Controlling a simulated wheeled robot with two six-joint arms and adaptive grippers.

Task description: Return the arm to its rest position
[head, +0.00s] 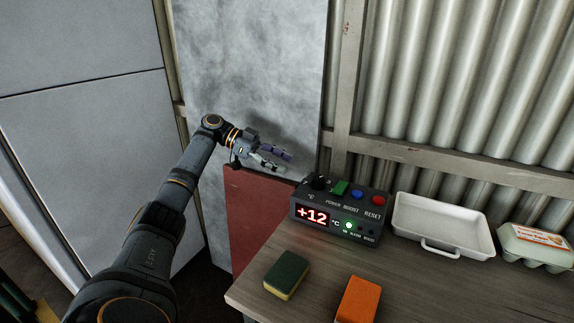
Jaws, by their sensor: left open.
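My left arm reaches in from the lower left. Its gripper (277,160) is open and empty, with its two fingers apart. It hangs in the air above a red panel (252,212), just left of and behind the control box. The control box (322,232) stands at the left end of the wooden bench and shows +12 °C in red, with a green light lit beside it. It carries a black knob, a green switch, a blue button and a red button on top. My right gripper does not show.
On the wooden bench (430,290) lie a green and yellow sponge (287,272) and an orange sponge (358,300). A white tray (442,222) and an egg carton (535,246) stand at the back right. A corrugated wall (455,80) rises behind. Large grey panels (80,120) stand at the left.

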